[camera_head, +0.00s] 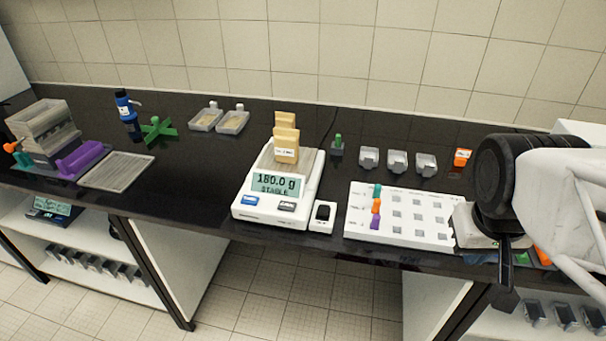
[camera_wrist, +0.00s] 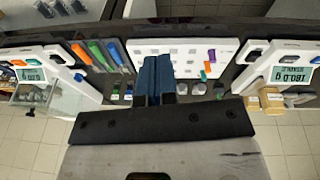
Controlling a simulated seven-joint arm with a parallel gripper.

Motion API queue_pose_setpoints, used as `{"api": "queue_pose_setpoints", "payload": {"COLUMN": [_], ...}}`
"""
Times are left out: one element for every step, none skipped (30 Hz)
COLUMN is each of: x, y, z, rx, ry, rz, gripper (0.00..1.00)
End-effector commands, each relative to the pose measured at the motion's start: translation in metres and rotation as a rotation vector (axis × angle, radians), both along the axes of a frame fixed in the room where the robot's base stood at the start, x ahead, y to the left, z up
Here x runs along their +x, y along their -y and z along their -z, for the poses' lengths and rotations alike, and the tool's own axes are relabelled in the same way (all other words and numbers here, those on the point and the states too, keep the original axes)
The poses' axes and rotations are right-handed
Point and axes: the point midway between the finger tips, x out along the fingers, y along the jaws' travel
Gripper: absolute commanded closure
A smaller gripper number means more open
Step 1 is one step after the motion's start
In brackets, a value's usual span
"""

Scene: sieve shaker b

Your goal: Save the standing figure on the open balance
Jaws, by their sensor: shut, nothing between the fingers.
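The open balance (camera_head: 238,207) stands mid-counter in the head view; its display (camera_head: 277,185) reads 180.0 g with STABLE beneath. Tan containers (camera_head: 286,148) stand on its pan, the front one with a white label. In the head view my gripper (camera_head: 506,268) is far right of the balance, partly hidden by my wrist.
A small white device with a black screen (camera_head: 322,215) stands close right of the balance. A white peg board (camera_head: 360,228) lies between balance and gripper. In the wrist view another balance (camera_wrist: 52,55) is at left. Bare dark counter lies left of the open balance.

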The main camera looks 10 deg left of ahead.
Motion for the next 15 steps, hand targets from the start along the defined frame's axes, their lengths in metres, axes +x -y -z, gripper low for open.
{"api": "queue_pose_setpoints", "payload": {"x": [0.006,0.009,0.013,0.017,0.02,0.025,0.029,0.032,0.037,0.041,0.045,0.05,0.053,0.057,0.062], "y": [-0.003,-0.005,-0.007,-0.009,-0.011,-0.013,-0.015,-0.018,-0.02,-0.023,-0.026,-0.029,-0.032,-0.034,-0.038], "z": [0.0,-0.001,-0.001,0.0,0.0,0.0,-0.001,0.0,-0.001,0.0,0.0,0.0,0.0,0.0,0.0], "rx": [-0.017,-0.029,-0.046,-0.058,-0.072,-0.09,-0.103,-0.116,-0.135,-0.148,-0.161,-0.179,-0.192,-0.207,-0.223], "ry": [-0.005,-0.006,-0.009,-0.012,-0.015,-0.018,-0.019,-0.021,-0.024,-0.026,-0.027,-0.03,-0.033,-0.034,-0.036], "rz": [-0.029,-0.048,-0.075,-0.096,-0.117,-0.145,-0.166,-0.188,-0.217,-0.238,-0.26,-0.288,-0.31,-0.333,-0.361], "gripper": [1.0,1.0,1.0,1.0,1.0,1.0,1.0,1.0,1.0,1.0,1.0,1.0,1.0,1.0,1.0]}}
